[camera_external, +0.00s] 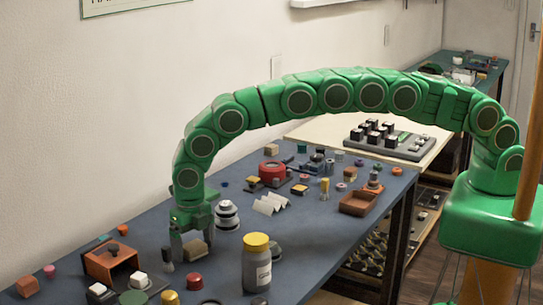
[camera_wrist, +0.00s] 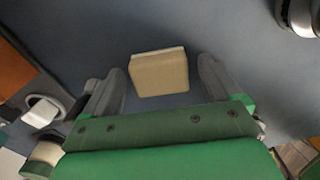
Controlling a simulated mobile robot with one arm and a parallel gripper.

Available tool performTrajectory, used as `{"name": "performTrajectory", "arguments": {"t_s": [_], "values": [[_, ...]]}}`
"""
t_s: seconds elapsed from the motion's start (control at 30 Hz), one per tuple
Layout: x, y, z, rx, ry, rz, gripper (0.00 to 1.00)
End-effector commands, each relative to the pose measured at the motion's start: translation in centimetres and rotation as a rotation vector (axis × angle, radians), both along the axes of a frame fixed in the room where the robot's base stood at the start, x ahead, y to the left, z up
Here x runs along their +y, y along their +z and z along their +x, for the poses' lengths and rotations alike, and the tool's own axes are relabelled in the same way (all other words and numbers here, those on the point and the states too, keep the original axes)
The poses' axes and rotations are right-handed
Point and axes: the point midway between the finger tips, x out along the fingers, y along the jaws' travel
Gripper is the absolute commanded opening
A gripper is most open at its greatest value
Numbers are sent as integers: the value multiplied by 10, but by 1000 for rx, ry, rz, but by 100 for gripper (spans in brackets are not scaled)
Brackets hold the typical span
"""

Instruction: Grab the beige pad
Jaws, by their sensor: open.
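The beige pad (camera_wrist: 160,74) is a small tan block with a paler edge. It lies on the blue-grey table top in the wrist view, between and just beyond my two fingers. My gripper (camera_wrist: 163,82) is open, with one grey finger on each side of the pad and a gap on both sides. In the external view my gripper (camera_external: 187,238) points down over the near part of the table. The beige pad (camera_external: 195,250) shows there at the fingers, partly hidden by them.
An orange-brown open box (camera_external: 110,262) stands left of my gripper. A jar with a yellow lid (camera_external: 257,265) stands to the right. A stacked white and dark round piece (camera_external: 227,214) is behind. A red knob (camera_external: 194,281) is in front. Bare table lies around the pad.

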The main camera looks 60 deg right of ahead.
Motion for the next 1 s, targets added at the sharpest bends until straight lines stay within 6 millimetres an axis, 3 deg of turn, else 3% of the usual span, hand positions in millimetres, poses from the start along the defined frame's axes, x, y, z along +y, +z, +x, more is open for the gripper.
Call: {"name": "performTrajectory", "arguments": {"t_s": [0.07, 0.43, 0.77, 0.8, 1.0], "values": [[0, 0, 0, 0, 0, 0, 92], [0, 0, 0, 0, 0, 0, 35], [0, 3, 0, 0, 0, 0, 35], [0, 5, 0, 0, 0, 0, 28], [0, 20, 1, -1, 0, 0, 28]]}}
